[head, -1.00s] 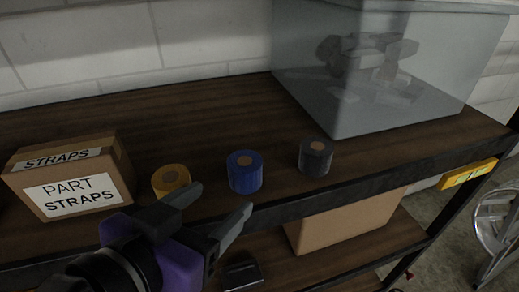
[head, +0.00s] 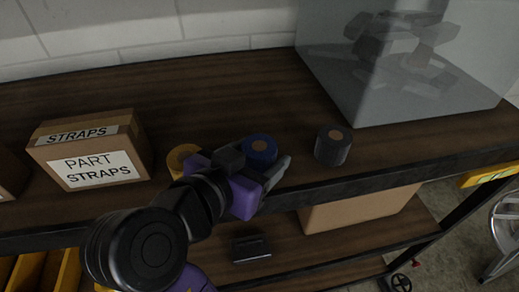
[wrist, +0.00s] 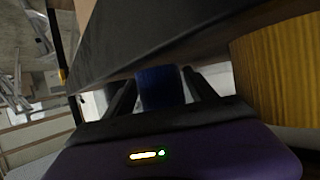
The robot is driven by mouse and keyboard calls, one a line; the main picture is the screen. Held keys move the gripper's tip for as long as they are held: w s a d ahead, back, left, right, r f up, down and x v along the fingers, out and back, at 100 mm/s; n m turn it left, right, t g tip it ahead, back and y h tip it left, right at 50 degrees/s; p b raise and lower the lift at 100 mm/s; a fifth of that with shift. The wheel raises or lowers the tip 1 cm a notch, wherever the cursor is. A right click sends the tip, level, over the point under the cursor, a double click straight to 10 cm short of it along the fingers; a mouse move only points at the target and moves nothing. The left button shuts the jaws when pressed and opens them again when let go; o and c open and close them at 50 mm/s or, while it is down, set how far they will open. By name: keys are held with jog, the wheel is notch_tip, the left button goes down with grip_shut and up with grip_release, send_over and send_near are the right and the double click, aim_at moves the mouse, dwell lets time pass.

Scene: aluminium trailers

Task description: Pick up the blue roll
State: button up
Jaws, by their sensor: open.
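The blue roll (head: 260,149) stands upright on the wooden shelf near its front edge, between a yellow roll and a dark grey roll. My gripper (head: 258,158) is open at the blue roll, with its fingers on either side of it in the head view. In the wrist view the blue roll (wrist: 160,86) shows between the two dark fingers (wrist: 162,92). The gripper hides the roll's lower part in the head view. I cannot tell whether a finger touches it.
The yellow roll (head: 181,158) is close left of my gripper, and the dark grey roll (head: 333,146) is to the right. A cardboard straps box (head: 90,151) stands left. A translucent bin (head: 400,70) fills the back right. Shelf behind the rolls is clear.

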jog(key=c, duration=1)
jog(key=shift+c, duration=1.1)
jog(key=shift+r, duration=0.1)
